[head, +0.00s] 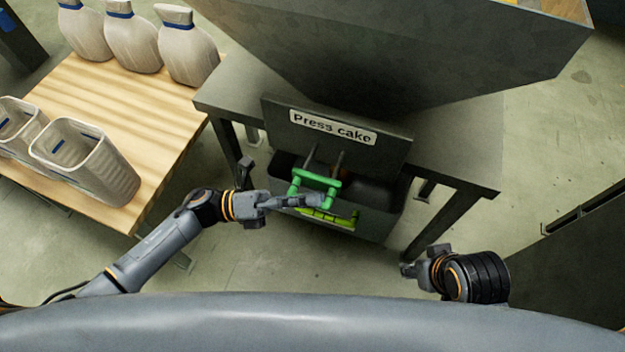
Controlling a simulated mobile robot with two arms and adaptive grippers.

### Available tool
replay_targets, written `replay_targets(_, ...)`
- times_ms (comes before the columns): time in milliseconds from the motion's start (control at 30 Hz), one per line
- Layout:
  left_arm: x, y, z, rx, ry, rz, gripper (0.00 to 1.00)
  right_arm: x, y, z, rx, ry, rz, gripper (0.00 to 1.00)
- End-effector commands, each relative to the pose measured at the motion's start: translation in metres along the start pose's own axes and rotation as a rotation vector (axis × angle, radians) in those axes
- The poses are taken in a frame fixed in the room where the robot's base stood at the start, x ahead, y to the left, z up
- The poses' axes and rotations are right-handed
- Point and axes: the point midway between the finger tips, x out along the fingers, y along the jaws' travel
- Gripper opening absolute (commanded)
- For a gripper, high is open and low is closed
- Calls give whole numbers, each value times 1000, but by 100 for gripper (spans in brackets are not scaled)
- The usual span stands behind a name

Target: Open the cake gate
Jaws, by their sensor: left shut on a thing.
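The cake gate is a dark grey panel (390,150) with a white "Press cake" label (333,127), under the large hopper. A bright green handle (318,179) sits in front of it on two dark rods. My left gripper (312,200) reaches in from the left and is shut on the green handle at its lower side; the fingers hide part of it. My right gripper (406,269) is low at the right, apart from the gate, and its fingers are too small to tell open from shut.
A dark bin (372,222) with a yellow-green handle (343,219) is below the gate. A dark metal table (460,160) stands around it. At the left, a wooden table (110,105) holds several pale sacks (187,50) and baskets (88,160). Floor between is clear.

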Motion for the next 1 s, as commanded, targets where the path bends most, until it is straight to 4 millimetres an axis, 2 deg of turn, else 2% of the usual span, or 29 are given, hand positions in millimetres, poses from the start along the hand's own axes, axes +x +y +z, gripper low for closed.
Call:
replay_targets(233, -1, 0, 0, 6, 2, 3, 0, 0, 0, 0, 0, 0, 0, 40)
replay_targets(267, -1, 0, 0, 6, 2, 3, 16, 0, 0, 0, 0, 0, 0, 40)
replay_targets(367, -1, 0, 0, 6, 2, 3, 37, 0, 0, 0, 0, 0, 0, 40)
replay_targets(667, -1, 0, 0, 3, 1, 1, 37, 0, 0, -2, 2, 5, 0, 40)
replay_targets(767, -6, 1, 0, 2, 1, 3, 37, 0, 0, -2, 2, 5, 0, 40)
replay_targets(867, -20, 1, 0, 3, 1, 5, 37, 0, 0, -1, 1, 3, 0, 40)
replay_targets(1000, -50, 1, 0, 2, 1, 7, 37, 0, 0, -1, 1, 2, 0, 40)
